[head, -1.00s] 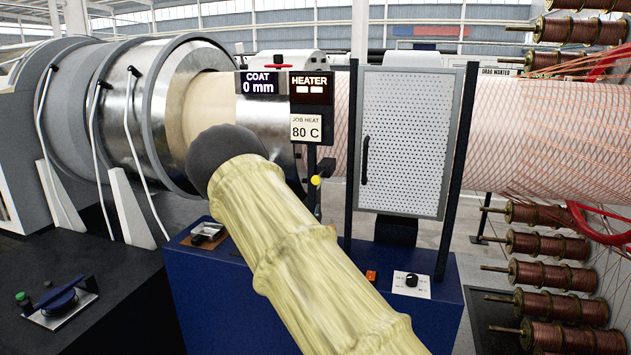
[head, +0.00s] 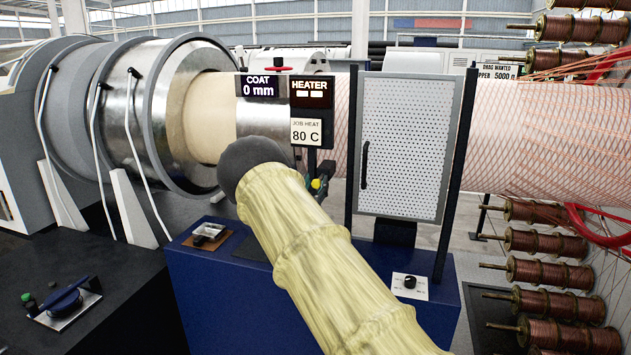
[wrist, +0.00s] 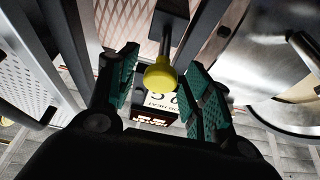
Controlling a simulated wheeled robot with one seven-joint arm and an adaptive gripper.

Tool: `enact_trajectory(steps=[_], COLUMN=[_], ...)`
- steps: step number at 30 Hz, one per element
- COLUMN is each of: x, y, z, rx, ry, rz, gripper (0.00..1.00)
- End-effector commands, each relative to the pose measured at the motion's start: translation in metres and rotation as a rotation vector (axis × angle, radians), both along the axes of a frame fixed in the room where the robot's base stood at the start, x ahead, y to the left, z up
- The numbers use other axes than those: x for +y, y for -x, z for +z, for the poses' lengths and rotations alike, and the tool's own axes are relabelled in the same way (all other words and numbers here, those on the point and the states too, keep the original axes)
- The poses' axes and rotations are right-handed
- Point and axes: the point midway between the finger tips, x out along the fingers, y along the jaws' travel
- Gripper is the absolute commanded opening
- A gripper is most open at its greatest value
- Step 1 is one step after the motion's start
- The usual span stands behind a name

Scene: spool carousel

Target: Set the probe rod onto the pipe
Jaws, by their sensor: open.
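The probe rod's yellow knob (head: 316,184) shows beside the heater post in the head view, partly covered by my arm. In the wrist view the yellow knob (wrist: 160,76) is between the finger pads of my gripper (wrist: 162,64), with a gap visible on each side. Its dark shaft (wrist: 174,38) runs up from the knob. My gripper is open and mostly hidden behind my sleeved arm in the head view. The large pipe (head: 268,118) lies horizontally behind, cream and bare metal at the left, wrapped in copper mesh at the right.
A perforated panel (head: 405,140) stands right of the post. A blue cabinet (head: 220,300) is below. Copper spools (head: 548,242) fill the right side.

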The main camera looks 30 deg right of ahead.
Motion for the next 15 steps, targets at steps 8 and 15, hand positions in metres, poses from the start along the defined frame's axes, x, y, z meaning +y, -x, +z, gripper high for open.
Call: enact_trajectory(steps=[8,15], x=[-0.0045,-0.0041], y=[-0.0037,-0.0036], z=[0.0025,0.0023], rx=[-0.001,0.000], ry=[0.001,0.000], rz=[0.000,0.000], gripper=[0.50,0.30])
